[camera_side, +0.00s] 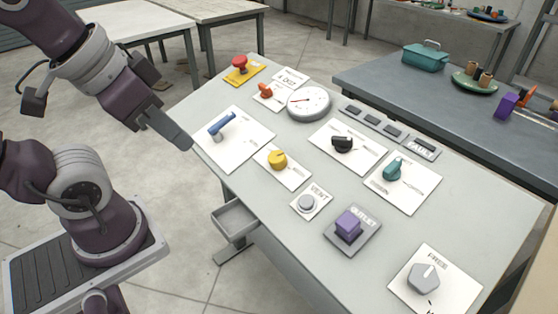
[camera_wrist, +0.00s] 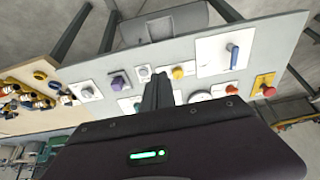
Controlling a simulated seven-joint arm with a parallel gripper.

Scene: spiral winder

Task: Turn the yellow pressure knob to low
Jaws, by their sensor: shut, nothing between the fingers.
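The yellow pressure knob (camera_side: 278,159) sits on a white label plate (camera_side: 296,180) near the front edge of the panel table. Its pointer setting is too small to read. It also shows in the wrist view (camera_wrist: 178,73), just right of the fingertips in the picture. My gripper (camera_side: 184,144) is shut and empty, above the table's left edge, to the left of the knob and apart from it. In the wrist view the closed fingers (camera_wrist: 158,78) point toward the table.
A blue lever (camera_side: 221,126) stands between my gripper and the knob. The grey vent button (camera_side: 307,202), black knob (camera_side: 342,143), red-orange knob (camera_side: 266,91) and round gauge (camera_side: 309,103) surround the yellow knob. A purple outlet block (camera_side: 348,225) is farther right.

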